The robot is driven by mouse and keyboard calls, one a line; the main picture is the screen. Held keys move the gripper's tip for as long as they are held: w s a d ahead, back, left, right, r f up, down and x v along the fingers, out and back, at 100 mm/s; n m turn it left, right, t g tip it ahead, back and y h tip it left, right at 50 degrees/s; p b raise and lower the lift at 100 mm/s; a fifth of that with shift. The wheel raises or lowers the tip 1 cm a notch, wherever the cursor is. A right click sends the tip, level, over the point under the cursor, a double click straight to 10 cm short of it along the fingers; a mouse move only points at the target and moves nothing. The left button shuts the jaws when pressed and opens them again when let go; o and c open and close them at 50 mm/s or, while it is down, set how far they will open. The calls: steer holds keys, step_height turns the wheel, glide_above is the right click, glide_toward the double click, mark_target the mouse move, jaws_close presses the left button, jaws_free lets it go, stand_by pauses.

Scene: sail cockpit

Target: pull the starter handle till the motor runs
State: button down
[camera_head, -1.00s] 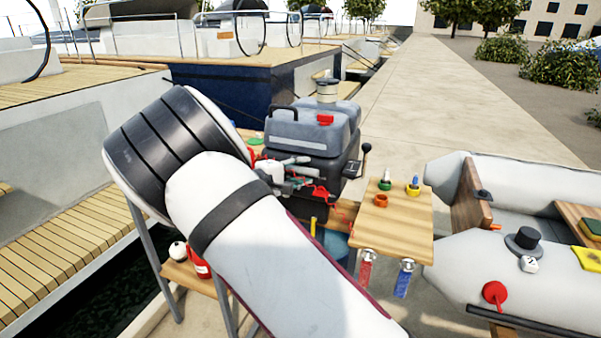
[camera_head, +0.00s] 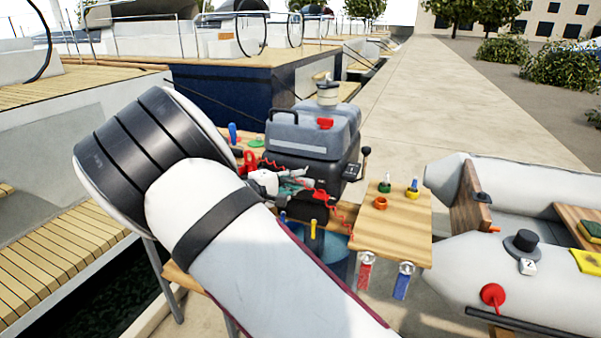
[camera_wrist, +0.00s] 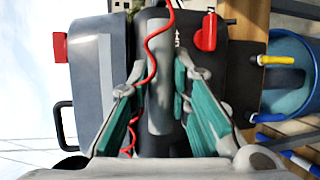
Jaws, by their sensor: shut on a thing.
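The handle's near end is partly hidden by my gripper. Its rope cannot be made out. A red coiled cord (camera_wrist: 150,45) runs across the handle. A red clip (camera_wrist: 206,33) sits beside it.
A wooden side board (camera_head: 395,235) with small coloured parts stands right of the motor. A grey inflatable boat (camera_head: 470,260) lies farther right. A blue bucket (camera_wrist: 290,80) is below the motor. Moored boats (camera_head: 240,75) line the left; the quay behind is clear.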

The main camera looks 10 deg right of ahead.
steer(key=s+a+p, duration=0.3)
steer(key=s+a, duration=0.3)
steer(key=s, duration=0.3)
steer(key=shift+a+f, duration=0.2)
steer(key=shift+a, duration=0.15)
steer(key=shift+s, duration=0.1)
steer(key=c, duration=1.5)
jaws_free()
steer(key=shift+r, duration=0.1)
steer(key=shift+a, duration=0.1)
steer(key=v, duration=1.1)
steer(key=shift+s+a+r, duration=0.1)
steer(key=shift+s+a, duration=0.2)
